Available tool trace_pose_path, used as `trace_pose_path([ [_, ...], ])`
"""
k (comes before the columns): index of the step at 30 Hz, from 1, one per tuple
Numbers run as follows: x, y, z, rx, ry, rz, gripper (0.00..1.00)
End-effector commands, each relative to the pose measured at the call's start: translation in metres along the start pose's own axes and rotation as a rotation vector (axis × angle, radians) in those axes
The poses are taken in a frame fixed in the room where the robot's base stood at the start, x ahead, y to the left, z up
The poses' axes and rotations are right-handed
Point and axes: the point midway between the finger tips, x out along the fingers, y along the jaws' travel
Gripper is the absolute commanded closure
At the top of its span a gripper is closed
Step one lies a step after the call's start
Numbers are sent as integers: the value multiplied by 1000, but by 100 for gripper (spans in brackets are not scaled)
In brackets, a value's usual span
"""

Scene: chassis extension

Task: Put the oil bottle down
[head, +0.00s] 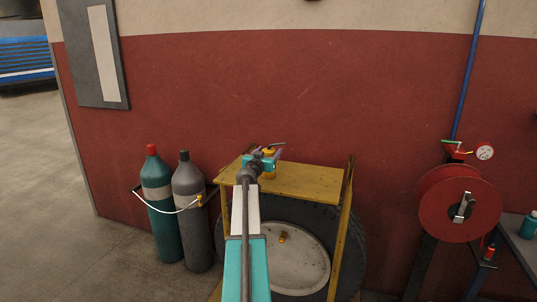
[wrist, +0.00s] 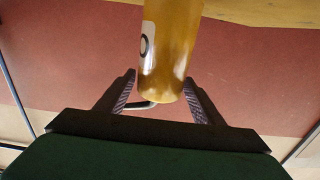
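The oil bottle (wrist: 168,50) is amber-yellow with a pale label and fills the upper middle of the wrist view. In the head view the oil bottle (head: 269,174) shows as a small yellow shape, partly hidden by my gripper, at the top of the yellow stand. My gripper (wrist: 160,79) has its fingers apart, one on each side of the bottle. A narrow gap shows at the left finger; the right fingertip is very close to the bottle. My gripper (head: 264,154) is above the yellow top in the head view.
The yellow stand (head: 310,183) has a bare top to the right of the bottle and a tyre (head: 350,240) below. Teal and grey gas cylinders (head: 190,225) stand at left. A red hose reel (head: 440,205) is at right. A red wall (head: 300,90) rises behind.

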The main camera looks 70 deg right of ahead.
Motion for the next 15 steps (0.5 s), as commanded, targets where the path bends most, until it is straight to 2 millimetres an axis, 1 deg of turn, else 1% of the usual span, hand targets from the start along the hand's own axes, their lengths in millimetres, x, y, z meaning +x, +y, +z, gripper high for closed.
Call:
trace_pose_path([
  [15, 0, 0, -3, 0, 0, 0, 33],
])
